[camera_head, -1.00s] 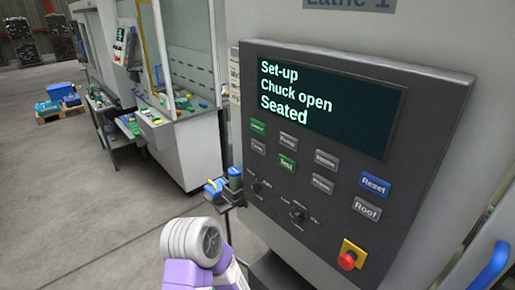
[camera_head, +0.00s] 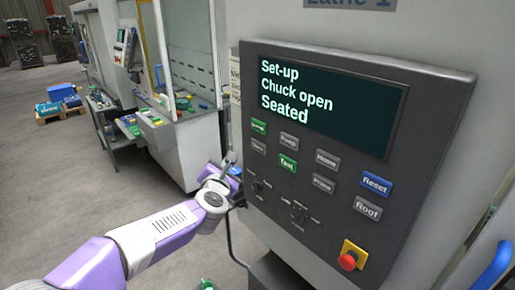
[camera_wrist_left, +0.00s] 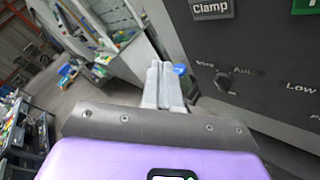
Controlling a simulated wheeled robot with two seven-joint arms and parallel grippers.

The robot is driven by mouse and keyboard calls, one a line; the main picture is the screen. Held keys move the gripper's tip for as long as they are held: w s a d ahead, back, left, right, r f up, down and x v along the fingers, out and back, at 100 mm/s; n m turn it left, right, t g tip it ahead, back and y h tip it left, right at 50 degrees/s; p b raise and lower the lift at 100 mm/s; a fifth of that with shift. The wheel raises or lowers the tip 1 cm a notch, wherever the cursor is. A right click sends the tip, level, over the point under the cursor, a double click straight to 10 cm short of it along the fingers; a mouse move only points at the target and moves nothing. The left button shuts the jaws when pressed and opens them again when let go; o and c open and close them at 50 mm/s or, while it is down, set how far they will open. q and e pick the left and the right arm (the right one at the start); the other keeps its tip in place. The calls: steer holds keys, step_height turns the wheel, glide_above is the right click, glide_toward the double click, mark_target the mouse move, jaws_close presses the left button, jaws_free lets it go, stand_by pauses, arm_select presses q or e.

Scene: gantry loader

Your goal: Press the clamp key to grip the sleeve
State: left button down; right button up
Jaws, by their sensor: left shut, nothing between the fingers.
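The grey clamp key (camera_head: 258,146) is at the left of the control panel (camera_head: 432,125), below a green key. My left gripper (camera_head: 229,158) is shut and empty, just left of the panel's edge. In the left wrist view its fingers (camera_wrist_left: 165,82) lie together, pointing away below and left of the clamp key, apart from it. The screen (camera_head: 325,103) reads "Set-up", "Chuck open", "Seated". The sleeve and the chuck are not visible. My right gripper is not in view.
Other keys include a green one (camera_head: 288,164) and blue Reset (camera_head: 375,184). Rotary knobs (camera_head: 299,214) sit below. A red stop button (camera_head: 348,261) on yellow is at the panel's lower right. Another machine with a cluttered bench (camera_head: 128,124) stands behind left.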

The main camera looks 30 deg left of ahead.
arm_select(q)
steer(key=shift+a+r, duration=0.1)
steer(key=shift+r, duration=0.1)
steer(key=p, duration=0.3)
glide_toward(252, 146)
steer(key=w+a, duration=0.2)
steer(key=a, duration=0.1)
steer(key=shift+w+d+f, duration=0.15)
steer(key=shift+w+d, duration=0.05)
steer(key=shift+w, duration=0.2)
steer(key=shift+w+d+f, duration=0.2)
steer(key=shift+w, duration=0.2)
steer(key=shift+w, duration=0.2)
stand_by(1.3)
steer(key=shift+w+d, duration=0.15)
steer(key=shift+w, duration=0.1)
